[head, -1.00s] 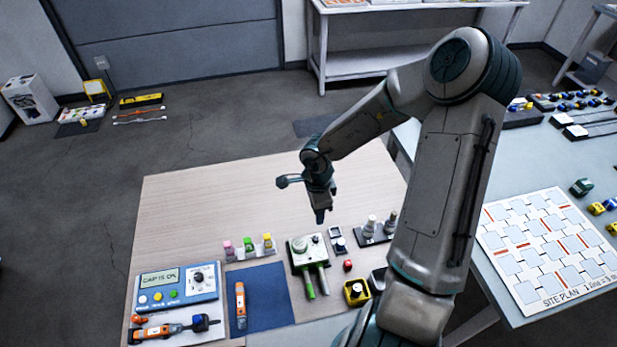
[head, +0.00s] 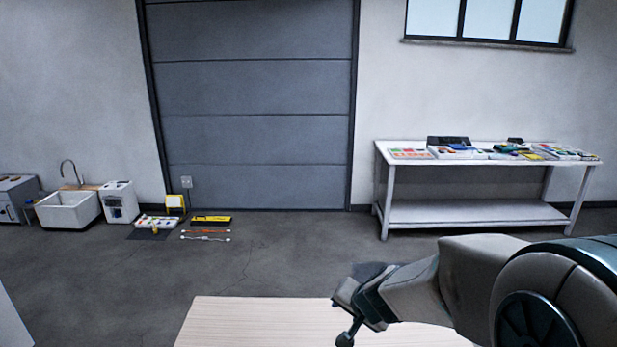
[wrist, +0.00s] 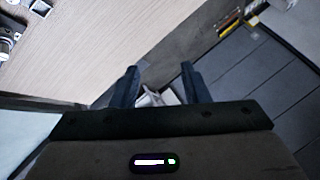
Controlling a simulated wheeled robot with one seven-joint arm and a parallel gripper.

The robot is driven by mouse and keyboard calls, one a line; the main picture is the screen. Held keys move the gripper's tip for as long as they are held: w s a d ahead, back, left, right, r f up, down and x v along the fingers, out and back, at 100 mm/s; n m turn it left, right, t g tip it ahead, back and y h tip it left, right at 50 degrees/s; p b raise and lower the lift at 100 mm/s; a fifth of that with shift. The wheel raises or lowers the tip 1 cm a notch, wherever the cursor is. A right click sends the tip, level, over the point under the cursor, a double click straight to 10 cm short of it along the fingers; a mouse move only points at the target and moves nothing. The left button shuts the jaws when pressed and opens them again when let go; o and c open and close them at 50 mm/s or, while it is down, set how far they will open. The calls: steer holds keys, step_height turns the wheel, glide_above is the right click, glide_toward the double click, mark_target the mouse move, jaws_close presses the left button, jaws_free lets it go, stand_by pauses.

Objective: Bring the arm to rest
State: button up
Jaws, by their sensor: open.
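My arm (head: 455,280) reaches in from the lower right of the head view, with its wrist end over the far part of the wooden table (head: 240,318). Past the fingers the wrist view shows the floor and the grey door (wrist: 240,98). The tabletop also shows at the upper left of the wrist view (wrist: 95,45).
A white bench (head: 470,212) with several items stands by the back wall at right. A sink (head: 68,209), a white box (head: 120,202) and a yellow-and-black case (head: 210,219) are on the floor at left.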

steer(key=s+d+r+n+g+h+b, duration=0.1)
steer(key=s+d+r+n, duration=0.1)
steer(key=s, duration=0.8)
steer(key=s+d+r+n+g+h+b, duration=0.1)
steer(key=s+d+n, duration=0.3)
steer(key=s, duration=0.6)
steer(key=shift+d+r+g+h, duration=0.25)
steer(key=shift+r+g, duration=0.2)
steer(key=shift+g, duration=0.35)
